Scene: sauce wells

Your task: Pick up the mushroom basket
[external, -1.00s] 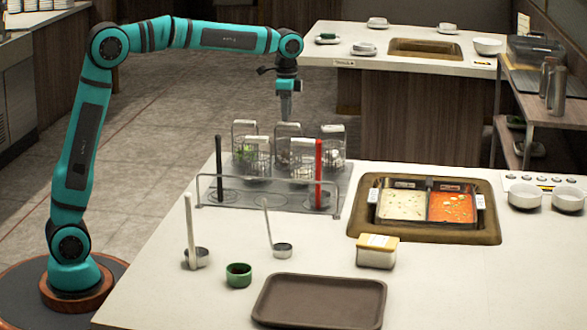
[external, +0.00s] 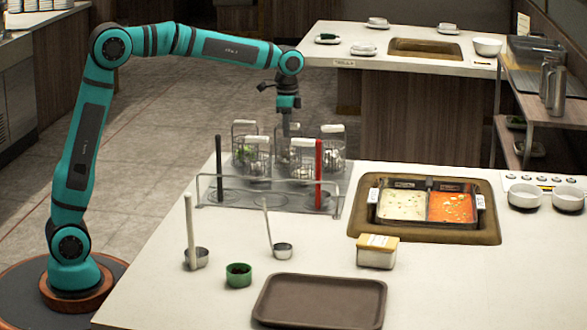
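Several wire baskets with white handles stand in a clear rack (external: 225,193) at the back left of the counter. My gripper (external: 287,132) points down at the handle of the back middle basket (external: 296,151), overlapping it in the picture. Its fingers are too small to tell open from shut. That basket's contents are mostly hidden. The back right basket (external: 333,153) and the front right basket (external: 303,165) hold pale pieces. The front left basket (external: 256,164) shows green and pale pieces. I cannot tell for certain which holds mushrooms.
A black rod (external: 219,165) and a red rod (external: 319,168) stand upright at the rack's front. Two ladles (external: 195,257), a green cup (external: 239,274), a brown tray (external: 320,302) and a lidded box (external: 377,251) lie nearer. A two-part soup pot (external: 427,207) sits right.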

